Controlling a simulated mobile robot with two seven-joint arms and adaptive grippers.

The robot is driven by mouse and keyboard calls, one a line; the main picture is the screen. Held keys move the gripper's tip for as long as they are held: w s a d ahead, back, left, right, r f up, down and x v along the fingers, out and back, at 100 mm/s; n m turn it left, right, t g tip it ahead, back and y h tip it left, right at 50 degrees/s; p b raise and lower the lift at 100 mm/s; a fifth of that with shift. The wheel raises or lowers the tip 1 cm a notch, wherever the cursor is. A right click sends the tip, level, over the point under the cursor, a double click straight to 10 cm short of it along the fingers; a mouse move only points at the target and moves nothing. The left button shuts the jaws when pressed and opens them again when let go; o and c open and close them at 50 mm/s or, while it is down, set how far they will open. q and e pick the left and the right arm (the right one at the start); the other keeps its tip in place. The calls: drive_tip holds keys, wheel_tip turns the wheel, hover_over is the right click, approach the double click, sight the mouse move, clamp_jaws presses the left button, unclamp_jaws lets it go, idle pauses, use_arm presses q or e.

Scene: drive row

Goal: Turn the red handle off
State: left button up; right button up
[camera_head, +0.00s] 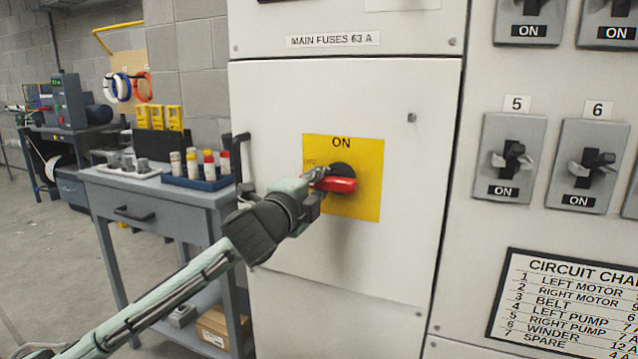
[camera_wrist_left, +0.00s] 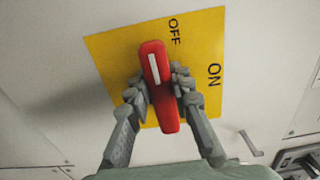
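The red handle (camera_head: 336,184) sits on a yellow plate (camera_head: 365,150) on the large grey-white cabinet door. In the head view it lies roughly level, with ON printed above it and a partly hidden label to its left. In the left wrist view the handle (camera_wrist_left: 159,85) has a white stripe, and its striped end points close to the OFF label; ON is off to the right. My left gripper (camera_head: 318,182) is at the handle, with one finger along each side of it, seemingly closed on it (camera_wrist_left: 164,90). My right gripper is not in view.
Smaller switches (camera_head: 508,157) marked ON and a circuit chart (camera_head: 565,300) are on the panel at right. A grey workbench (camera_head: 150,190) with a blue tray (camera_head: 205,181) of bottles stands left of the cabinet. A dark door handle (camera_head: 240,160) sticks out at the cabinet's left edge.

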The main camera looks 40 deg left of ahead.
use_arm(q)
drive_tip(key=o, duration=0.5)
drive_tip(key=shift+d+f, duration=0.15)
drive_tip(key=shift+d, duration=0.2)
drive_tip(key=shift+c, duration=0.2)
drive_tip(key=shift+w+a, duration=0.1)
drive_tip(key=v, duration=0.7)
drive_tip(key=shift+s, duration=0.3)
